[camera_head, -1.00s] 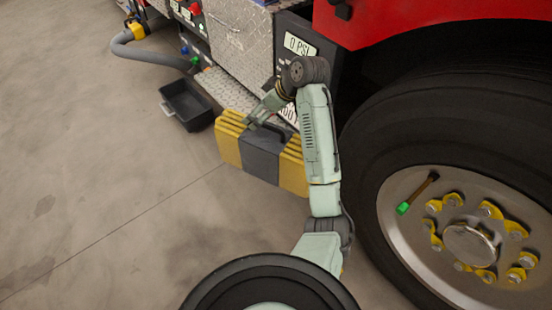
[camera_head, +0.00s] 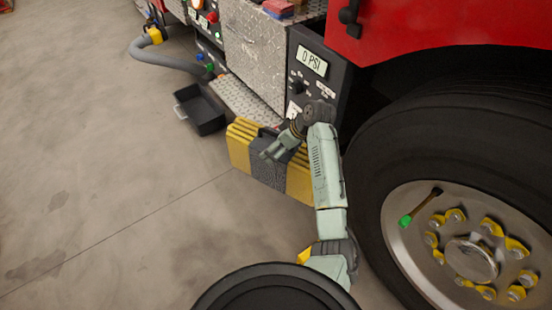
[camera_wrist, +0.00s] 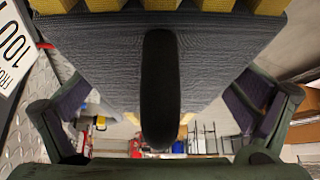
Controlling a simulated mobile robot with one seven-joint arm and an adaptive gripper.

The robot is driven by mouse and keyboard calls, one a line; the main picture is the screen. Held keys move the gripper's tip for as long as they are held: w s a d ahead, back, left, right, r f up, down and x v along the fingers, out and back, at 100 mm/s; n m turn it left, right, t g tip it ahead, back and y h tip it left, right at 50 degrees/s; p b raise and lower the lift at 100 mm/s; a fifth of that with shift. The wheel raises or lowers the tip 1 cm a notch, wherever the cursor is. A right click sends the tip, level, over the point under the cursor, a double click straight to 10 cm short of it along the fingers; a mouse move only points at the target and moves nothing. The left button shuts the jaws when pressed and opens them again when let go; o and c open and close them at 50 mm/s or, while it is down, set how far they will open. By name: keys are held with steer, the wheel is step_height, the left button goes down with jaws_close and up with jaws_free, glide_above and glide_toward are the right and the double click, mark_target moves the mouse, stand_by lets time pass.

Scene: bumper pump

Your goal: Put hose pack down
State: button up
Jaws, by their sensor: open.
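The hose pack (camera_head: 240,148) is a yellow and dark grey block beside the truck's metal step in the head view. My arm hides part of its right half. In the wrist view, its dark grey middle (camera_wrist: 110,55) and black handle (camera_wrist: 159,90) fill the centre, with yellow ridged parts along the top edge. My gripper (camera_head: 270,155) is open at the pack. In the wrist view, my gripper (camera_wrist: 160,115) has its fingers spread wide on both sides of the handle, apart from it. I cannot tell what bears the pack's weight.
A black tray (camera_head: 183,113) lies on the floor to the left of the step (camera_head: 238,102). A grey hose (camera_head: 160,60) runs from the truck behind it. The large tyre (camera_head: 370,170) is close to my arm's right. The floor at left is clear.

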steer(key=shift+w+a+f, duration=0.1)
steer(key=shift+a+f, duration=0.05)
steer(key=shift+f, duration=0.2)
steer(key=c, duration=1.6)
steer(key=shift+w+r, duration=0.1)
steer(key=shift+r, duration=0.1)
steer(key=shift+c, duration=0.2)
